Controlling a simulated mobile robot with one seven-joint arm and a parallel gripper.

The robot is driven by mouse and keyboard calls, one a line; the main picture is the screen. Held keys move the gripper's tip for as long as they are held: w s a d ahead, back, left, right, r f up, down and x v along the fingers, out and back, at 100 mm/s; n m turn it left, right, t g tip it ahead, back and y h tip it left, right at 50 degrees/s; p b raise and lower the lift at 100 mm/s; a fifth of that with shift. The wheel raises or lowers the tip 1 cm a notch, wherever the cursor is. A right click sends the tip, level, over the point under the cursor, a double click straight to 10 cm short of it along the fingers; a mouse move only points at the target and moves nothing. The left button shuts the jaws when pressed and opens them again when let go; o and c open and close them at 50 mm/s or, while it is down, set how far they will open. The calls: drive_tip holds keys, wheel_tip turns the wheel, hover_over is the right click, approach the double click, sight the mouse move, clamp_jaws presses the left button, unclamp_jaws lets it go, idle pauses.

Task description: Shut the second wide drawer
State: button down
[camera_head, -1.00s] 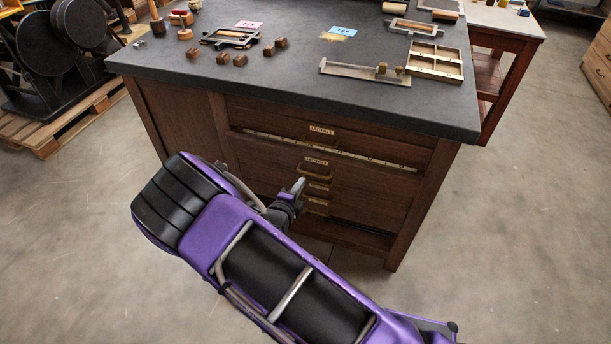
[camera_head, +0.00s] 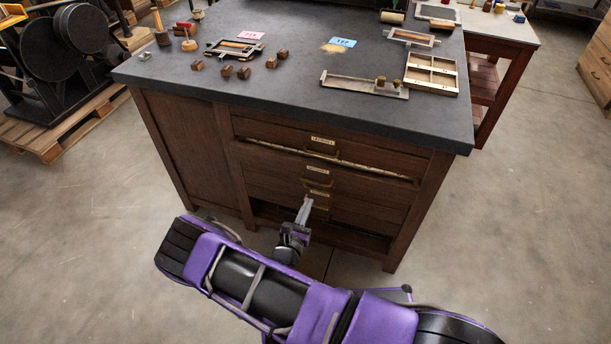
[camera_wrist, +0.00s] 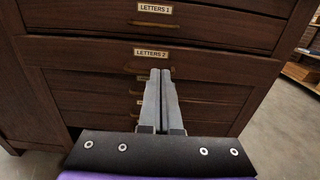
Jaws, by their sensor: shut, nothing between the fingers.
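The second wide drawer (camera_head: 375,187), labelled LETTERS 2 in the wrist view (camera_wrist: 208,62), is in the dark wood cabinet under the grey worktop. It stands slightly out: a thin pale strip of its inside shows below the first drawer (camera_head: 375,155), labelled LETTERS 1. My gripper (camera_head: 307,203) is shut and empty, in front of the drawer stack. In the wrist view its fingertips (camera_wrist: 160,72) overlap the second drawer's front, just below its label, and partly hide its handle. I cannot tell whether they touch it.
The worktop (camera_head: 200,85) overhangs the drawers and carries small blocks, frames and a divided tray (camera_head: 432,72). More labelled drawers lie below, with a dark opening near the bottom. The floor (camera_head: 90,230) around the cabinet is clear. A pallet (camera_head: 60,140) with a press stands at left.

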sight(324, 167)
drive_tip(key=x, duration=1.4)
drive_tip(key=shift+b, duration=0.3)
drive_tip(key=shift+w+d+f+b, duration=0.15)
drive_tip(key=shift+w+d+b, duration=0.1)
drive_tip(key=shift+w+b, duration=0.2)
drive_tip(key=shift+b+x, duration=0.35)
drive_tip(key=shift+x, duration=0.5)
drive_tip(key=shift+a, duration=0.1)
